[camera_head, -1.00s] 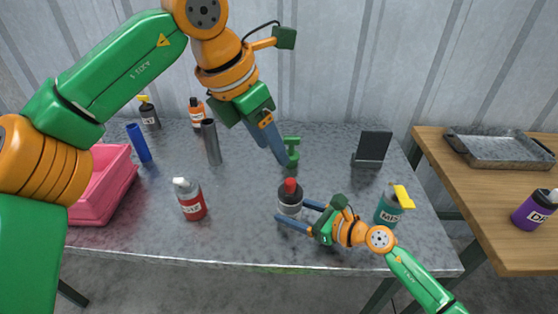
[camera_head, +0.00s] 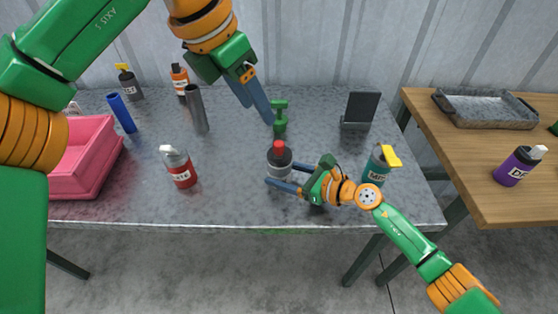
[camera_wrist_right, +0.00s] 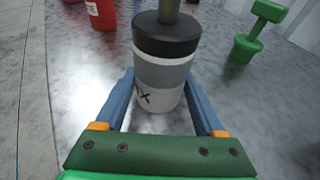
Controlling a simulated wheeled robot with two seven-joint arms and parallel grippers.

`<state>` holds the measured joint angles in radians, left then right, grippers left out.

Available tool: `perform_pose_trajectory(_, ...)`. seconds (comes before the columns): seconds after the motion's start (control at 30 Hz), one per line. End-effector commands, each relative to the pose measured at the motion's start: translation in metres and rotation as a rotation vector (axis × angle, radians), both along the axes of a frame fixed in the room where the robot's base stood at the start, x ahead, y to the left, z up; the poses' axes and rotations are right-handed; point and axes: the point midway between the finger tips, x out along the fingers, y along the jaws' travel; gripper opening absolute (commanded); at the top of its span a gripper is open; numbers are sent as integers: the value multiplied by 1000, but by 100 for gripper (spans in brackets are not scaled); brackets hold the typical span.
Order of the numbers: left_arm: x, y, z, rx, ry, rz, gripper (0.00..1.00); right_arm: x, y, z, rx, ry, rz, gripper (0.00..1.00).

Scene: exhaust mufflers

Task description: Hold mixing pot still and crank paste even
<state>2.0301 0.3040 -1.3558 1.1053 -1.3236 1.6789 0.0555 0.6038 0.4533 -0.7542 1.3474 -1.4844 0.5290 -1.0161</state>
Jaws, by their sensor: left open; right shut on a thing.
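The mixing pot (camera_head: 280,163) stands upright near the front middle of the table. It is grey and white with a black lid and a red top; the right wrist view shows its pale body (camera_wrist_right: 163,73), a label ending in X and a grey shaft above the lid. My right gripper (camera_head: 279,175) is low at the table, shut on the pot with one blue finger on each side. My left gripper (camera_head: 268,118) is open and empty, pointing down behind the pot. Its fingertips are close to a green T-shaped piece (camera_head: 280,118); I cannot tell whether they touch.
A red bottle (camera_head: 181,170) stands left of the pot, a teal bottle with yellow top (camera_head: 378,168) to its right. Behind are a grey cylinder (camera_head: 197,110) and a black stand (camera_head: 359,112). A pink bin (camera_head: 88,160) is at left. A wooden table (camera_head: 500,195) stands at right.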

Motion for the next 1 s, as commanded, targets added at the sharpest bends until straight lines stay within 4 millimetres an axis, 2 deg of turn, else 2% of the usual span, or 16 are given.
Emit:
perform_pose_trajectory(0.07,0,0,0,0,0,0,59,0,0,0,0,0,0,40)
perform_pose_trajectory(0.1,0,0,0,0,0,0,59,0,0,0,0,0,0,82)
perform_pose_trajectory(0.17,0,0,0,0,0,0,59,0,0,0,0,0,0,98)
perform_pose_trajectory(0.37,0,0,0,0,0,0,59,0,0,0,0,0,0,100)
perform_pose_trajectory(0.47,0,0,0,0,0,0,59,-3,-7,2,-2,-1,-2,100)
perform_pose_trajectory(0.8,0,0,0,0,0,0,59,-52,-76,26,-5,3,0,100)
perform_pose_trajectory(1.0,0,0,0,0,0,0,59,-64,-94,34,-1,2,0,100)
